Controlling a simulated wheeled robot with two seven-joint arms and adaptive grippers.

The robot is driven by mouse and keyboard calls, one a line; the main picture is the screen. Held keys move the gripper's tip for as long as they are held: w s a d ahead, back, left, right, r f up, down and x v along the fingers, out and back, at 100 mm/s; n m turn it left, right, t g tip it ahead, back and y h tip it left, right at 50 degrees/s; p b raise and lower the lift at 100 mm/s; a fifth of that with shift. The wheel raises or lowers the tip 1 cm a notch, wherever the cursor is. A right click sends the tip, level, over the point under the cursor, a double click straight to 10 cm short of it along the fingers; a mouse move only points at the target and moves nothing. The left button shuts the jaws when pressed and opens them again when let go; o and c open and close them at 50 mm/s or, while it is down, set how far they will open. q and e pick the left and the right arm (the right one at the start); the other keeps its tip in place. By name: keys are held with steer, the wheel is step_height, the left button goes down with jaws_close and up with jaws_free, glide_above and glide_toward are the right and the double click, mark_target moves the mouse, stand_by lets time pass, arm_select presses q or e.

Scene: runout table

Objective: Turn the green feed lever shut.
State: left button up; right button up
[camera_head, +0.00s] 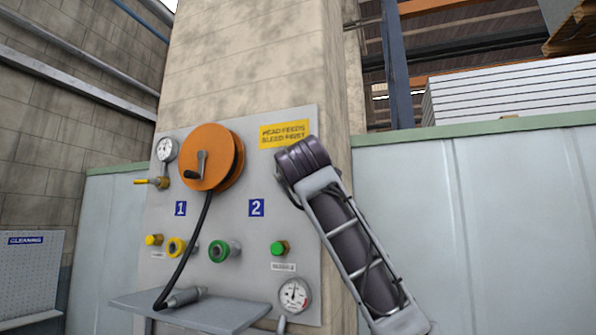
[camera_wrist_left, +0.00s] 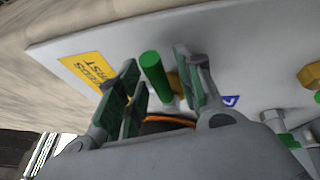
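In the left wrist view the green feed lever (camera_wrist_left: 155,75) has a green cylindrical handle on a thin metal stem beside a brass part. My left gripper (camera_wrist_left: 158,72) is open. Its fingers stand on either side of the green handle, with gaps on both sides, so it does not appear gripped. In the head view one of my arms covers the panel's right side below the yellow sign (camera_head: 284,134); the green lever and left gripper do not show there. My right gripper is in neither view.
The grey panel (camera_head: 228,275) on the pillar carries an orange hose reel (camera_head: 208,157), a yellow-handled valve (camera_head: 152,182) under a gauge (camera_head: 166,150), green and yellow couplings, and a lower gauge (camera_head: 294,295). A grey shelf (camera_head: 225,312) juts out below, a hose nozzle (camera_head: 182,298) on it.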

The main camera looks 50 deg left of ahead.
arm_select(q)
steer(key=v, duration=1.2)
steer(key=shift+w, duration=0.1)
stand_by(0.6)
